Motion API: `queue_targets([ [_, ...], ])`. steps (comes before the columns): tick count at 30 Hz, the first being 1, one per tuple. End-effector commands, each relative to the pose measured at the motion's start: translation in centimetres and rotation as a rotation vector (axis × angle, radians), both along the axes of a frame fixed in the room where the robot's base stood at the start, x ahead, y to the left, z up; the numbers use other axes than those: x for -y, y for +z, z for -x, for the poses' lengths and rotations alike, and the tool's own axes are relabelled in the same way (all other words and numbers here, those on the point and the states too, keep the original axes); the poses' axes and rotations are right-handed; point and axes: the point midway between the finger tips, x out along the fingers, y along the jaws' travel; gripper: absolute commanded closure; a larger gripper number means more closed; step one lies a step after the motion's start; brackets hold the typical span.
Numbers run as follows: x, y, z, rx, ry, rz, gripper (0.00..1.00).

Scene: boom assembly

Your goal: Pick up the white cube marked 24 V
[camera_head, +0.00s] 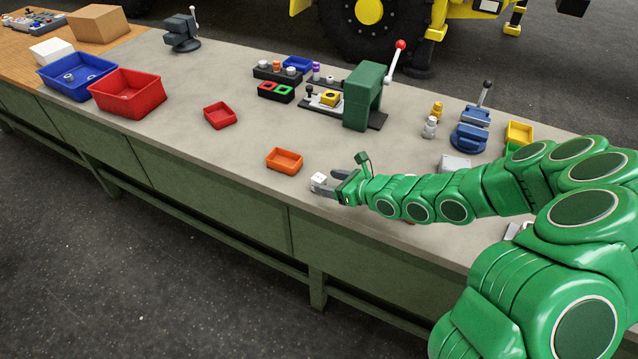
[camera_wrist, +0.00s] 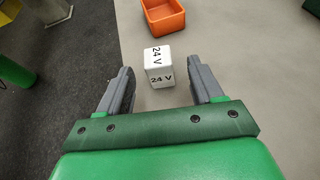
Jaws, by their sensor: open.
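The white cube marked 24 V (camera_wrist: 158,66) stands on the grey bench top near its front edge. The marking shows on its top and on one side face in the wrist view. The cube (camera_head: 319,178) also shows small in the head view, at the tip of my gripper. My gripper (camera_wrist: 165,80) is open, with one grey finger to the left and one to the right of the cube. The cube sits between and slightly beyond the fingertips, with gaps on both sides. The gripper (camera_head: 328,182) is low over the bench in the head view.
An orange tray (camera_head: 285,160) stands just beyond the cube. A small red tray (camera_head: 220,115) and larger red (camera_head: 128,92) and blue (camera_head: 76,76) bins are further left. A green lever press (camera_head: 364,95) stands behind. The bench's front edge is close to the gripper.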

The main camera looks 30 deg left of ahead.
Motion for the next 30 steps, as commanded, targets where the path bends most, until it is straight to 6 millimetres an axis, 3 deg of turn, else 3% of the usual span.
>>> queue_targets([
  [11,-2.2,-1.0,-0.2,0.0,0.003,0.001,0.34],
  [21,-5.4,-2.5,-0.9,0.003,0.002,0.0,0.34],
  [30,-5.8,-2.7,-1.0,0.002,0.002,-0.002,0.34],
])
